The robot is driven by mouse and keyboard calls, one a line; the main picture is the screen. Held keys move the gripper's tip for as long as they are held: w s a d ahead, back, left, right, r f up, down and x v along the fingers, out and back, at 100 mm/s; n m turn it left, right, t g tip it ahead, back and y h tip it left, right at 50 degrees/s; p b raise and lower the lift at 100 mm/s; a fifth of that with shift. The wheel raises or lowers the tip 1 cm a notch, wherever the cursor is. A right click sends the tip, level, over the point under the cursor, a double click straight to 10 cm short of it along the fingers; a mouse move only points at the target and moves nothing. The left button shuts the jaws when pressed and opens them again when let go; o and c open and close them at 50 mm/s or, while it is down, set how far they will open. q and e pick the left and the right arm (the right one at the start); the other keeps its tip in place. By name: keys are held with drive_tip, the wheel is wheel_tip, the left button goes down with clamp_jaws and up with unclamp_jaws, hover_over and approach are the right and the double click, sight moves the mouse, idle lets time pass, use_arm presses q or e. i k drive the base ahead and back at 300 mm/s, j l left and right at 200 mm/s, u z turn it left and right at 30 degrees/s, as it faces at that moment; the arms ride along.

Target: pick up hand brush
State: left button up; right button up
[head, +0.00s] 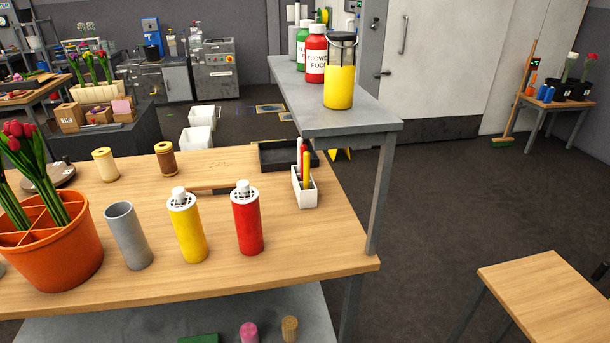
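I cannot clearly make out a hand brush. A flat brown wooden piece with a darker edge (222,188) lies on the workbench behind the yellow and red canisters; they partly hide it, and I cannot tell whether it is the brush. A long-handled broom (518,95) with green bristles leans by the far wall. Neither of my grippers shows in the head view.
The workbench (300,275) holds an orange tulip pot (52,243), a grey cup (128,236), yellow (187,228) and red (247,220) canisters and a white pen holder (305,190). A raised grey shelf (350,118) stands behind. Open floor (450,200) lies right.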

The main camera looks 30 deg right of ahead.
sight(224, 186)
drive_tip(key=z, duration=0.8)
drive_tip(key=i+j+z, duration=0.2)
drive_tip(key=j, duration=0.35)
